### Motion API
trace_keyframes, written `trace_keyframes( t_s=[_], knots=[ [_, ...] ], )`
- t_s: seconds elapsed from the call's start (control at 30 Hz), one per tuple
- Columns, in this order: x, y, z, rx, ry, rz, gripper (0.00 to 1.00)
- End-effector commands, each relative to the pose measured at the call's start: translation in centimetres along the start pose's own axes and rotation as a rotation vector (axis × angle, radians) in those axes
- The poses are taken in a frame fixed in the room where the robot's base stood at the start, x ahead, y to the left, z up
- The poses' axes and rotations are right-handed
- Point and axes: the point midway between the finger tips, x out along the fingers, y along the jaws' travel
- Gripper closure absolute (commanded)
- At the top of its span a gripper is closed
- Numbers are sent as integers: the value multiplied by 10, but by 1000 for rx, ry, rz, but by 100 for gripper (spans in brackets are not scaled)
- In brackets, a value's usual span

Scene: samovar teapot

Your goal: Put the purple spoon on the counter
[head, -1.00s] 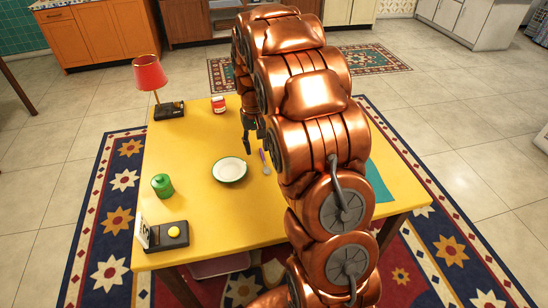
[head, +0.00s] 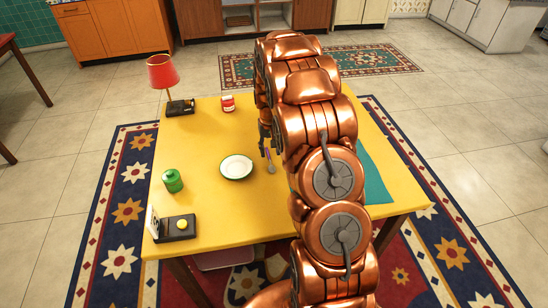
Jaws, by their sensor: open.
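The purple spoon (head: 270,166) lies on the yellow table (head: 205,140), just right of a white plate with a dark green rim. Its bowl end points toward me, and its purple handle runs away toward my gripper. My gripper (head: 266,153) points down with open fingers at the handle's far end. The arm partly hides it, and whether it touches the handle cannot be told. Kitchen counters stand beyond the table: orange cabinets (head: 93,33) at the back left and white ones (head: 490,25) at the back right.
The plate (head: 236,167), a green jar (head: 172,181), a black device with a yellow button (head: 176,227), a red lamp (head: 163,74) and a red-lidded jar (head: 228,103) stand on the table. A teal mat (head: 375,185) lies right of my arm. Open tiled floor surrounds the rug.

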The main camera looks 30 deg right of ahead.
Motion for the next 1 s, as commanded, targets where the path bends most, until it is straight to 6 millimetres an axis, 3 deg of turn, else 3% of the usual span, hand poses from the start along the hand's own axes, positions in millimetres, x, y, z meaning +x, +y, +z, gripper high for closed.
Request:
trace_keyframes(
  t_s=[0.23,0.5,0.9,1.0],
  knots=[
    [28,-2,3,-4,-2,1,57],
    [33,-3,2,-4,0,0,57],
    [32,-3,2,-4,0,0,99],
    [32,-3,2,-4,0,0,100]
  ],
)
